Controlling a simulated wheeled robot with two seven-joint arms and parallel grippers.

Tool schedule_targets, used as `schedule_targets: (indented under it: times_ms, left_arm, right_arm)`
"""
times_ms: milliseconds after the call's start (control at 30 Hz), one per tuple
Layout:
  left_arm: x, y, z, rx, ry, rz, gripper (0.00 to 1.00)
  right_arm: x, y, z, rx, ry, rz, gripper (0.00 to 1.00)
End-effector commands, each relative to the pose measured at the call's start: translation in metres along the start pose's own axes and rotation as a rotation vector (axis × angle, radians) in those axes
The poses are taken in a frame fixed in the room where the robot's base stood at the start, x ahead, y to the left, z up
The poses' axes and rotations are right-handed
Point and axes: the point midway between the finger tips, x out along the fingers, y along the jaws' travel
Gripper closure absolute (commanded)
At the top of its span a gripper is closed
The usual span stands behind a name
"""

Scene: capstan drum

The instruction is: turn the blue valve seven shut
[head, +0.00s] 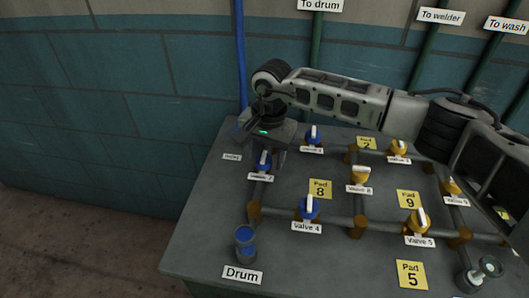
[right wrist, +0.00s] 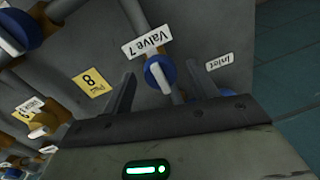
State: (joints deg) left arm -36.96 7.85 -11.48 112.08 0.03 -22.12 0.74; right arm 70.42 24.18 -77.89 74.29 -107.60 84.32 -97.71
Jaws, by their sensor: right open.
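Valve seven has a blue knob (head: 263,163) with a white handle, and a "Valve 7" label stands just in front of it. In the right wrist view its blue knob (right wrist: 156,72) lies between my fingers, with the white handle on it. The handle looks roughly in line with its pipe, but the exact angle is hard to tell. My right gripper (head: 264,150) is over the valve from behind. Its fingers (right wrist: 152,88) are open on either side of the knob, with gaps visible. The gripper body hides part of the pipe behind the valve. My left gripper is out of view.
A blue valve (head: 313,139) is to the right behind, and blue valve 4 (head: 309,210) is in front to the right. Yellow valves stand farther right. A blue-topped drum fitting (head: 245,240) is near the front. The table's left side (head: 200,230) is bare.

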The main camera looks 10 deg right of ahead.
Motion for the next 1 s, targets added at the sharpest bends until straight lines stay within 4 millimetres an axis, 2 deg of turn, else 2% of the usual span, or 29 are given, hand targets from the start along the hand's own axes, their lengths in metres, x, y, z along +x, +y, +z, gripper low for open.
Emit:
schedule_targets:
  times_ms: [100,267,667,1000]
  left_arm:
    - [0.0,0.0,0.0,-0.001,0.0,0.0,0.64]
    - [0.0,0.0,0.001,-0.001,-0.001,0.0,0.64]
    - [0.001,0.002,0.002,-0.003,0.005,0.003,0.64]
    - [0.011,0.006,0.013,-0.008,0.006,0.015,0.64]
  right_arm:
    - [0.0,0.0,0.0,0.0,0.0,0.0,0.41]
    - [0.0,0.0,0.0,0.0,-0.001,0.0,0.86]
    - [0.001,0.0,0.0,0.05,0.003,0.0,0.86]
    - [0.003,0.0,0.0,0.288,0.023,-0.001,0.86]
